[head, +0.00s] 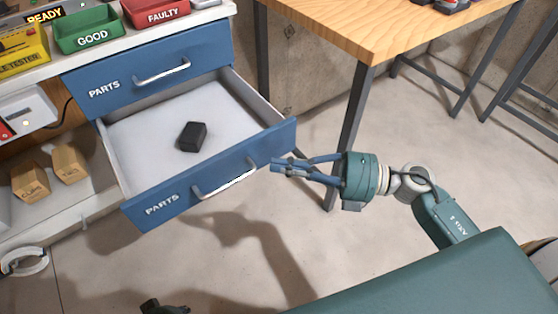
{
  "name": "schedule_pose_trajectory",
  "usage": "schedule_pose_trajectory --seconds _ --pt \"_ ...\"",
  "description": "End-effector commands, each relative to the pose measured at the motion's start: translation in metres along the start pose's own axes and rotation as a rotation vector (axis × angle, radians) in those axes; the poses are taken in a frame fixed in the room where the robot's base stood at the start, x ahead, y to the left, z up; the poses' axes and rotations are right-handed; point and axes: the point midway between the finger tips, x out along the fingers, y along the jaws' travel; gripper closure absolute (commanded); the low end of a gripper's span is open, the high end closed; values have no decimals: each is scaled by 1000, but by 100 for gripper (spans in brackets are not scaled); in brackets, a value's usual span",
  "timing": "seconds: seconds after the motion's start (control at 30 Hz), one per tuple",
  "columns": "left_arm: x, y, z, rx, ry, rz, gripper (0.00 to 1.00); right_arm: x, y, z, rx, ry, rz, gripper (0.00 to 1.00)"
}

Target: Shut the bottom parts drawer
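The bottom parts drawer (162,208) is pulled out, with a blue front marked PARTS and a silver bar handle (226,180). A black block (192,137) lies on its pale floor. My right gripper (284,167) comes in from the right, its blue fingers brought together at the tips and nothing visible between them. The tips are by the right part of the drawer front, right of the handle; I cannot tell whether they touch it. My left gripper is not clearly in view.
The upper parts drawer (130,82) is shut. Green GOOD (88,32) and red FAULTY (155,12) bins stand on the bench top. The floor before the drawer is clear.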

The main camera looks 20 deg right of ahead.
Motion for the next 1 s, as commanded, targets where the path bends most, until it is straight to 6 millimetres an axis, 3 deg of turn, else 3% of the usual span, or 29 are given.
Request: schedule_pose_trajectory --seconds 0.2,0.67,0.87,1.0 --pt "-4 0 -3 0 1 0 67 10 0 11 1 0 0 100" --pt "-5 0 1 -1 -2 0 67 13 0 13 1 0 0 100" --pt "-5 0 2 -2 -5 1 67 26 1 28 -1 -1 1 100" --pt "-4 0 3 -2 -5 0 67 46 1 48 -3 -1 1 100"
